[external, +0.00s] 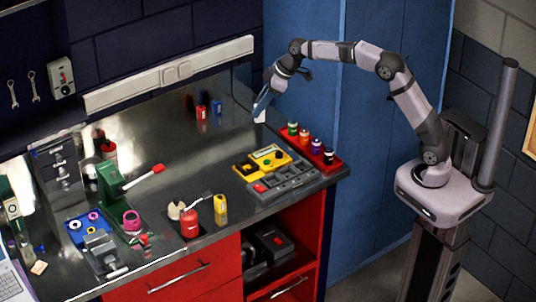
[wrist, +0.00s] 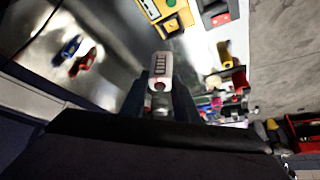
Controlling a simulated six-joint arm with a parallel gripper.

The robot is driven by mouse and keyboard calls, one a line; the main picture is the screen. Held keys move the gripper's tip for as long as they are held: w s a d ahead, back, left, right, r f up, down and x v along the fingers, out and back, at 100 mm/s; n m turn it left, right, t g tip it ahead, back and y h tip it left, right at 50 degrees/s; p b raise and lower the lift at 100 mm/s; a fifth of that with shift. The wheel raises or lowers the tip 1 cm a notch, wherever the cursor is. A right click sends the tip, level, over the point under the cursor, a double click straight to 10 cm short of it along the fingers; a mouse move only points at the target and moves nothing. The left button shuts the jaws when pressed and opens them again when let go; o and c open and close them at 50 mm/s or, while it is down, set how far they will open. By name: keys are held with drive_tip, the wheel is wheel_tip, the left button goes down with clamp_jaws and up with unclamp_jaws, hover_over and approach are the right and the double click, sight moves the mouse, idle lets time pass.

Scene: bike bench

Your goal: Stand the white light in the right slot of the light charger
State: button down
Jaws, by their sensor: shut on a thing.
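My gripper (external: 262,106) is shut on the white light (external: 260,117), which hangs below the fingertips over the bench's back right corner. In the wrist view the white light (wrist: 160,70) shows between the fingers of my gripper (wrist: 160,100), with a row of dark marks on its face. I cannot tell whether it touches the bench. I cannot pick out the light charger with certainty. A yellow unit (external: 243,169) with a small display lies in front of my gripper, and it also shows at the top of the wrist view (wrist: 150,10).
A red tray (external: 335,163) of several small bottles stands right of the yellow unit, and a grey compartment tray (external: 262,196) lies in front. A red item (external: 200,112) and a blue item (external: 216,106) stand at the back.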

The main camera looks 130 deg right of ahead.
drive_tip(key=s+a+f+m+g+h+p, duration=0.1)
drive_tip(key=s+a+f+m, duration=0.2)
drive_tip(key=s+a+f, duration=0.7)
wheel_tip(320, 180, down, 2)
drive_tip(key=shift+s+a+f+m+g, duration=0.2)
drive_tip(key=shift+m+g, duration=0.1)
drive_tip(key=shift+m, duration=0.1)
drive_tip(key=shift+f+b, duration=2.5)
drive_tip(key=shift+f, duration=0.35)
drive_tip(key=shift+f+b, duration=0.6)
drive_tip(key=shift+b, duration=0.3)
drive_tip(key=c, duration=1.7)
unclamp_jaws()
